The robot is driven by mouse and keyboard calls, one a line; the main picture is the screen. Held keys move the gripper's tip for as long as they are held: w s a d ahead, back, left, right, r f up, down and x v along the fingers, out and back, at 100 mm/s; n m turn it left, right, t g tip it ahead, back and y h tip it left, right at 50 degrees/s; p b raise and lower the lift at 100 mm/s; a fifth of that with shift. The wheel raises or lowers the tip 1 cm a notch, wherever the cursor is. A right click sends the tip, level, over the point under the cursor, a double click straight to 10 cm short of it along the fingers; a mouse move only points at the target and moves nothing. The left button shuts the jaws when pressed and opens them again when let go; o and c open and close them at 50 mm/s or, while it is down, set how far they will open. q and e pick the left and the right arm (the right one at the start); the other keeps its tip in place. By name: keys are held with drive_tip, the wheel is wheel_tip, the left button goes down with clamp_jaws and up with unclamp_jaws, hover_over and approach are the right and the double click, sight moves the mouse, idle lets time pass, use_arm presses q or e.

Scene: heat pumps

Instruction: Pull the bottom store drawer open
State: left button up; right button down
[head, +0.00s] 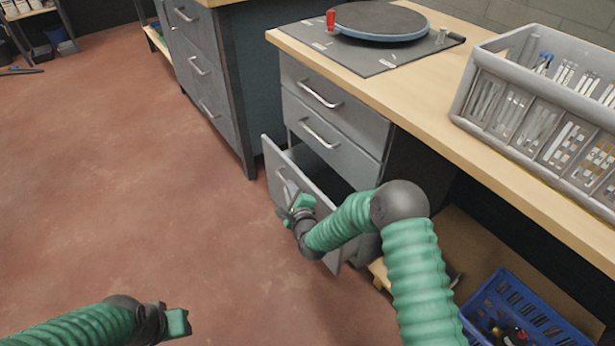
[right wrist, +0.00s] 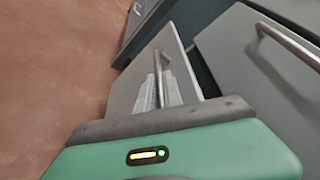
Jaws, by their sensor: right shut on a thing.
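The bottom store drawer (head: 278,171) is the lowest of a grey cabinet under the wooden bench. It stands pulled out, with a dark gap behind its front panel. My right gripper (head: 290,202) is at the drawer's front, shut on its bar handle (right wrist: 158,78). In the right wrist view the drawer front (right wrist: 180,62) fills the middle, and the handle runs into the jaws. The inside of the drawer is mostly hidden by its front panel and my right arm. My left gripper (head: 178,322) is low at the left, away from the drawer; its jaws are unclear.
Two closed drawers (head: 332,121) sit above the open one. A grey crate of glassware (head: 480,95) and a turntable (head: 380,20) on a mat stand on the bench. A blue crate (head: 495,288) is on the right below. The red floor in front is clear.

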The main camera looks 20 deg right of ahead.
drive_tip(key=s+a+p, duration=0.1)
drive_tip(key=s+a, duration=0.3)
drive_tip(key=a, duration=0.6)
drive_tip(key=s+a+p, duration=0.1)
drive_tip(key=s+a, duration=0.2)
drive_tip(key=a, duration=0.8)
drive_tip(key=shift+s+f, duration=0.2)
drive_tip(key=shift+s, duration=0.2)
drive_tip(key=c, duration=1.5)
unclamp_jaws()
drive_tip(key=shift+w+r, duration=0.1)
drive_tip(key=p+v, duration=0.7)
drive_tip(key=v, duration=0.9)
drive_tip(key=shift+s, duration=0.45)
drive_tip(key=shift+r, duration=0.1)
